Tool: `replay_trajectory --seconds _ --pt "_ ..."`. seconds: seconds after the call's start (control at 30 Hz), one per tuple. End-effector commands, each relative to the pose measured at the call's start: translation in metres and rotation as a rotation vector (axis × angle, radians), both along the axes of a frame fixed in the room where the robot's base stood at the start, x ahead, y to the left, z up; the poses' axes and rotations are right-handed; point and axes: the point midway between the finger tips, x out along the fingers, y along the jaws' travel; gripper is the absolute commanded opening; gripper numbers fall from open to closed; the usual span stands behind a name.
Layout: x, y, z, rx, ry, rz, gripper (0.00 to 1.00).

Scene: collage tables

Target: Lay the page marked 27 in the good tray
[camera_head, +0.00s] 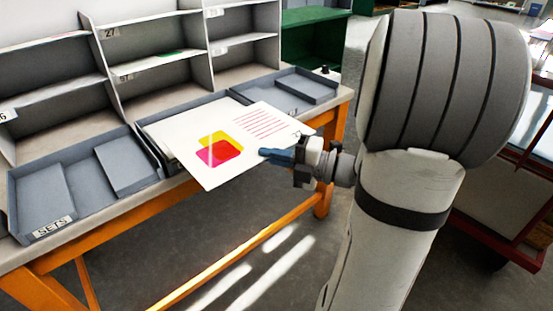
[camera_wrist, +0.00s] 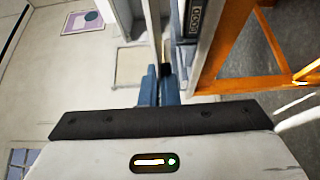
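A large white page (camera_head: 205,172) with overlapping yellow and red shapes and red lines is held nearly flat above the middle tray (camera_head: 150,141). I cannot read a number on it. My gripper (camera_head: 266,155) has blue fingers shut on the page's right edge. In the wrist view the fingertips (camera_wrist: 157,72) meet on the page, seen nearly edge-on as a thin pale strip (camera_wrist: 154,30). A label that seems to read GOOD (camera_wrist: 195,18) shows on a grey tray edge beside the fingers. The page hides most of the middle tray in the head view.
A grey tray marked SETS (camera_head: 53,228) lies at the left, and another grey tray (camera_head: 290,92) at the right, apparently empty. Shelves stand behind; one carries label 27 (camera_head: 110,32). The orange-framed table (camera_head: 240,262) has open floor in front. A red-framed cart (camera_head: 500,235) stands at the right.

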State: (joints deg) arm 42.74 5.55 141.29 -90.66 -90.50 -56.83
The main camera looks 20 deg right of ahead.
Motion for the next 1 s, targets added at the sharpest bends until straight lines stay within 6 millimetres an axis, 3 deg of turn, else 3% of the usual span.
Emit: replay_trajectory --seconds 1.0 --pt "0.157 0.052 0.002 -0.001 0.001 0.005 0.00"
